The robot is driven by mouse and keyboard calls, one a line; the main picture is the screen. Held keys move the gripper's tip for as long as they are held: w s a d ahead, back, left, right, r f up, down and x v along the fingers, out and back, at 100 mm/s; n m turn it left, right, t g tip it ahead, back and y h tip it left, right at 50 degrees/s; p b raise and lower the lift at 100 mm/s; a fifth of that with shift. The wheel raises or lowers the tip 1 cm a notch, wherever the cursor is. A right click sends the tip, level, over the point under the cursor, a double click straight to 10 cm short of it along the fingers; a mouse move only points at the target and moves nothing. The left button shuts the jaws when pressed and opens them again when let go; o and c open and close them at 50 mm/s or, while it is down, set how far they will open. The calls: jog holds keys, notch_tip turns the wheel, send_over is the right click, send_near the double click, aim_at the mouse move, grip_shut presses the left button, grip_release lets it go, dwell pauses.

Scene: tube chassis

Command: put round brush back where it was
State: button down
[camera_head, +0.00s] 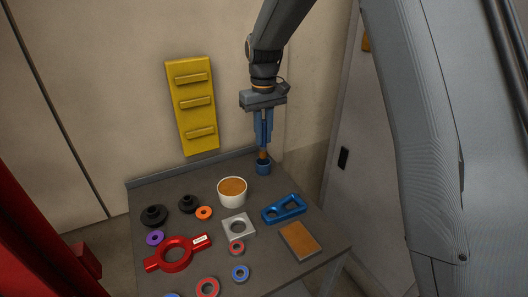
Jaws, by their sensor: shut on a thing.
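My gripper (264,145) points straight down at the back right of the table, with its blue fingers shut. They are shut on the round brush (263,155), of which only a short brown part shows below the fingertips. The brush stands directly over a small blue cup (263,169), and its lower end seems to be inside the cup or just at its mouth; I cannot tell which. The rest of the brush is hidden by the fingers and the cup.
A white tub (232,200) with a brown top stands left of the blue cup. A blue bracket (284,209), grey block (238,227), red holder (176,254), brown-topped pad (300,239), black knobs and several rings cover the grey table. A yellow rack (190,102) hangs behind.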

aim_at(264, 146)
jog(key=shift+f+p, duration=0.55)
jog(key=shift+f, duration=2.05)
jog(key=shift+f, duration=0.15)
jog(key=c, duration=1.7)
grip_release()
jog(key=shift+o, duration=0.2)
notch_tip(264, 146, up, 12)
jog(key=b, duration=0.3)
jog(key=s+d+f+m, duration=0.1)
jog(key=s+d+f, duration=0.3)
jog(key=s, duration=0.5)
jog(key=s+d+f+m, duration=0.2)
jog(key=s+d+f, duration=0.2)
jog(key=s, duration=0.5)
jog(key=s+d+f+m, duration=0.1)
jog(key=s+d+f, duration=0.3)
jog(key=s, duration=0.5)
jog(key=shift+s+d+m+t, duration=0.3)
jog(key=shift+d, duration=0.3)
